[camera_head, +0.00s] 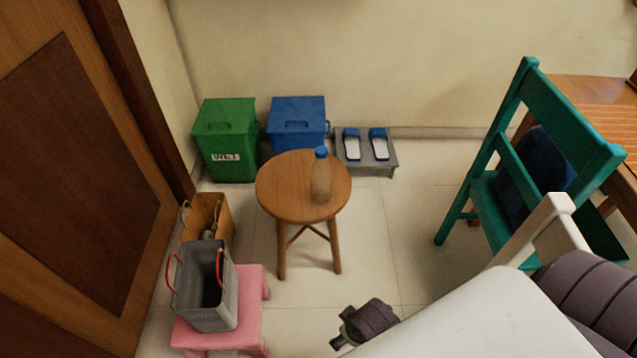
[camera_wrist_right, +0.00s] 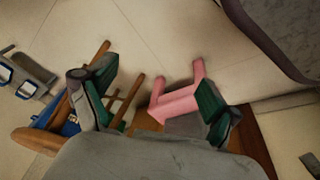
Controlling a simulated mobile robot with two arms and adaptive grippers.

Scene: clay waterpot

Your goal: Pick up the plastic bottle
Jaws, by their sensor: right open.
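The plastic bottle (camera_head: 320,180), clear brownish with a blue cap, stands upright on the right part of the round wooden stool (camera_head: 277,190). My right gripper (camera_head: 341,333) is in front of the stool, below it in the head view and apart from the bottle. In the right wrist view, its two green-padded fingers (camera_wrist_right: 158,98) are spread with nothing held between them. I cannot make out the bottle in that view, where the wooden stool (camera_wrist_right: 34,140) shows at the left edge. My left gripper is not in view.
A pink stool (camera_head: 252,300) bears a grey bag (camera_head: 208,290), with a brown bag (camera_head: 212,212) behind. Green (camera_head: 228,140) and blue (camera_head: 298,122) bins and a slipper rack (camera_head: 382,165) line the wall. A teal chair (camera_head: 480,190) stands right. Floor between stool and chair is clear.

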